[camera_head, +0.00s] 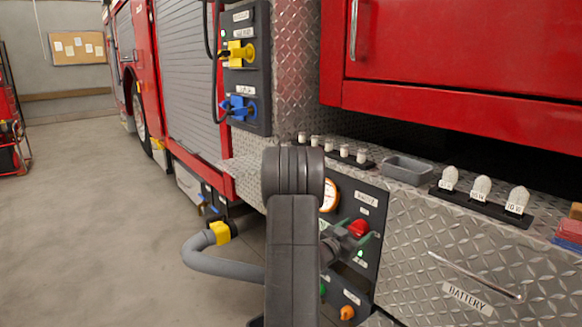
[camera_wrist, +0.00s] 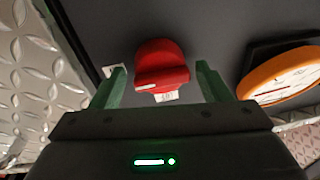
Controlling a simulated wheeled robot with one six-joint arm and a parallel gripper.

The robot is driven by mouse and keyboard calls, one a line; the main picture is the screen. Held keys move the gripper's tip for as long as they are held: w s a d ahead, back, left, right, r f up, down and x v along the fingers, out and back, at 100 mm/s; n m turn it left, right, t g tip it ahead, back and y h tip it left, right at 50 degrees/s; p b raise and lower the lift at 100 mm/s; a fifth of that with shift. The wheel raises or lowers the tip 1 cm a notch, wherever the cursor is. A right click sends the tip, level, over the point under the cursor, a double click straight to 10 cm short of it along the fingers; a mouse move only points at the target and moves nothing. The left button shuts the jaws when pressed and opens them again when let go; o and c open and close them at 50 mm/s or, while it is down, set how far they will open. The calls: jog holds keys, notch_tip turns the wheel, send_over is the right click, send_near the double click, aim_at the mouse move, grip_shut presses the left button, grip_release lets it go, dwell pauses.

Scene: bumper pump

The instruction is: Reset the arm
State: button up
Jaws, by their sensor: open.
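My gripper (camera_wrist: 162,90) shows in the wrist view with its two green fingers apart and nothing between them. A red knob (camera_wrist: 161,66) on a dark panel lies just beyond the fingertips, roughly centred between them. Whether the fingers touch the knob or its panel cannot be told. In the head view the red knob (camera_head: 358,228) sits on the black panel of the truck's bumper, with my gripper (camera_head: 352,242) close in front of it. My grey arm hides part of that panel and part of the gripper.
A round gauge (camera_head: 329,195) with an orange rim is beside the knob. A grey hose (camera_head: 205,257) with a yellow collar (camera_head: 220,232) curves out at left. The bumper top carries bulbs (camera_head: 480,188) and a grey tray (camera_head: 408,170). The floor (camera_head: 90,220) at left is clear.

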jog(key=n+p, duration=0.4)
jog(key=p, duration=0.1)
jog(key=n+y+p, duration=0.1)
jog(key=n+p, duration=0.1)
jog(key=n, duration=0.1)
jog(key=shift+w+r+p, duration=0.1)
jog(key=shift+r+p, duration=0.2)
jog(key=shift+p, duration=0.1)
jog(key=n+p, duration=0.2)
jog(key=p, duration=0.1)
jog(key=shift+f+n, duration=0.1)
jog(key=shift+n, duration=0.2)
jog(key=shift+a+f+n+p, duration=0.1)
jog(key=shift+n+p, duration=0.35)
jog(key=shift+n, duration=0.05)
jog(key=shift+f, duration=0.1)
